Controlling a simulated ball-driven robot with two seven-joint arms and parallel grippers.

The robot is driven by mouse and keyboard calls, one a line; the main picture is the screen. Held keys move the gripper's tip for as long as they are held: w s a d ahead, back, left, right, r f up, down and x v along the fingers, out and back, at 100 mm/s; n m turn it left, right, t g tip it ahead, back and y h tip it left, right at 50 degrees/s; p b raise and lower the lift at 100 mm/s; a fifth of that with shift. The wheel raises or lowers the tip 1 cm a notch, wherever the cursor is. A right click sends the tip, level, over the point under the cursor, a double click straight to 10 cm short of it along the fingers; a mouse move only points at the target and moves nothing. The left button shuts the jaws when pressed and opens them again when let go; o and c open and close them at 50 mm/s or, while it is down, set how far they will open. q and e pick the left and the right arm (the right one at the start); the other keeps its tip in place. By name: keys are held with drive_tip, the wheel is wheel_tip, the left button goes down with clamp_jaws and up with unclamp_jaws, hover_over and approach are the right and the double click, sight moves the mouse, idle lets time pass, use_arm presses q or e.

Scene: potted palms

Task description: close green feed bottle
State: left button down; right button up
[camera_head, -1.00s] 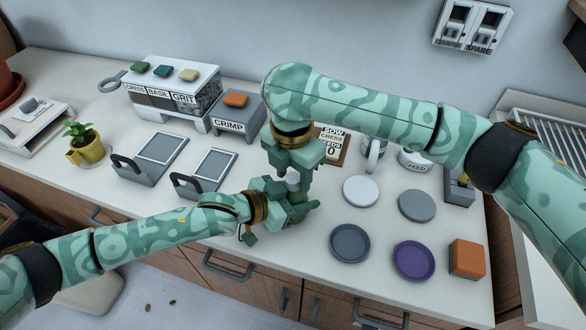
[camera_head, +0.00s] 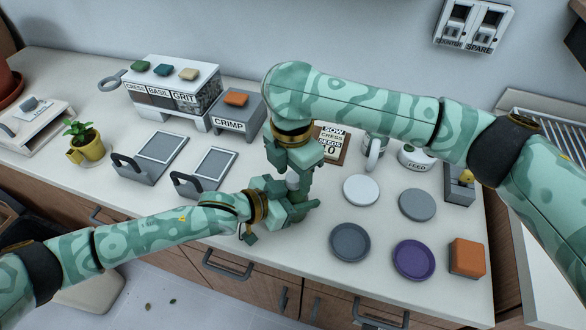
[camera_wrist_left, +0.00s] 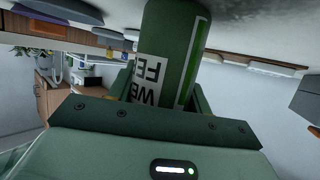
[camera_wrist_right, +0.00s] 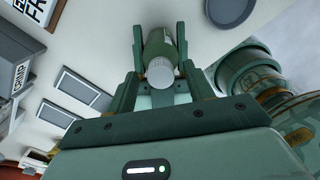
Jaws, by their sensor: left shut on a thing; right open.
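The green feed bottle (camera_wrist_left: 176,50) has a white label with partly cut-off lettering and a lighter green strip in the left wrist view. My left gripper (camera_head: 290,208) is shut on its body, above the counter. The bottle's ribbed white cap (camera_wrist_right: 160,73) shows between the fingers of my right gripper (camera_wrist_right: 160,34) in the right wrist view, with the green body beyond. My right gripper is open around the cap, pointing down from above. In the head view the cap (camera_head: 292,181) is a small pale patch between the two grippers. Whether the cap is fully seated cannot be told.
A CRIMP box (camera_head: 236,115) and two grey framed plates (camera_head: 209,170) stand left. Round discs, among them a purple one (camera_head: 414,260), and an orange block (camera_head: 467,257) lie right. A FEED container (camera_head: 416,160) and a mug (camera_head: 375,152) stand behind, below my right arm.

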wheel_tip(320, 180, up, 12)
idle(0.5)
use_arm(q)
drive_tip(key=c, duration=0.6)
unclamp_jaws()
drive_tip(key=shift+o, duration=0.2)
drive_tip(key=p+v, duration=0.4)
drive_tip(key=v, duration=1.2)
drive_tip(key=shift+a+p, duration=0.2)
drive_tip(key=shift+p, duration=0.1)
use_arm(e)
wheel_tip(320, 180, up, 6)
drive_tip(key=shift+s, duration=0.3)
use_arm(q)
drive_tip(key=shift+s+a, duration=0.1)
use_arm(e)
drive_tip(key=shift+a, duration=0.15)
